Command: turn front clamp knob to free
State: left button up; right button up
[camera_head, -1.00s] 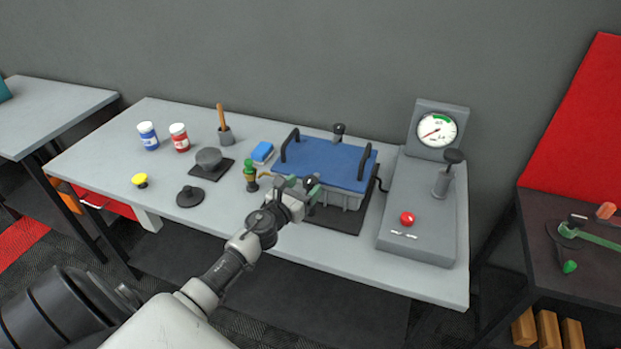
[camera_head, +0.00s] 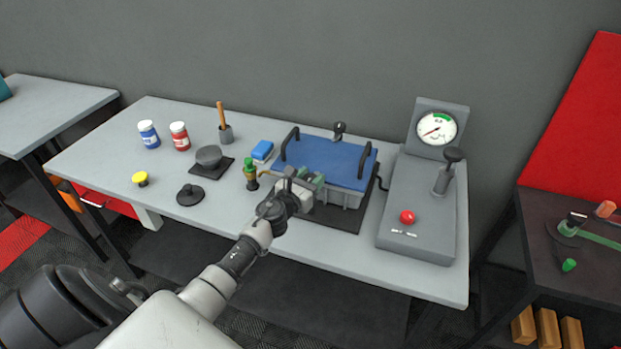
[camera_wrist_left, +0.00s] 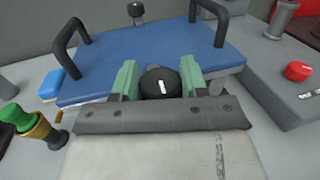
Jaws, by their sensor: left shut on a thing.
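The front clamp knob (camera_wrist_left: 160,84) is black and round with a white line mark on its face. It sits at the front edge of the blue-lidded grey box (camera_head: 328,160). In the left wrist view the mark leans slightly off upright. My left gripper (camera_head: 309,177) is at the box's front, shut on the knob, with a green fingertip on either side; it also shows in the left wrist view (camera_wrist_left: 160,82). In the head view the gripper hides the knob. A second black knob (camera_head: 339,128) stands at the back of the box. My right gripper is not in view.
A green-topped brass piece (camera_head: 250,176) and a blue block (camera_head: 262,151) stand left of the box. A grey gauge console (camera_head: 417,215) with a red button (camera_head: 407,217) stands to the right. The lid carries two black handles. The bench's front strip is clear.

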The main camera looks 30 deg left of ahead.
pick_arm(q)
jog(key=shift+y, duration=0.3)
jog(key=n+y, duration=0.2)
jog(key=shift+d+y, duration=0.1)
jog(key=shift+y, duration=0.3)
jog(key=n+g+y, duration=0.1)
jog(key=n+y, duration=0.1)
jog(key=y, duration=0.1)
jog(key=shift+n+g+y, duration=0.3)
jog(key=shift+n+y, duration=0.1)
jog(key=n+g+y+b, duration=0.1)
jog(key=n+g+y, duration=0.2)
jog(key=y, duration=0.1)
jog(key=shift+f+n+y+b, duration=0.1)
jog(key=shift+n+y+b, duration=0.2)
jog(key=n+g+y+b, duration=0.3)
jog(key=n+g+y, duration=0.1)
jog(key=g, duration=0.2)
jog(key=shift+n, duration=0.3)
jog(key=n+g+y+b, duration=0.1)
jog(key=n+g, duration=0.1)
jog(key=g, duration=0.1)
jog(key=n+g+b, duration=0.2)
jog(key=g, duration=0.1)
jog(key=shift+y, duration=0.4)
jog(key=shift+n+g+b, duration=0.5)
jog(key=shift+g+b, duration=0.05)
jog(key=shift+g, duration=0.35)
jog(key=o, duration=0.9)
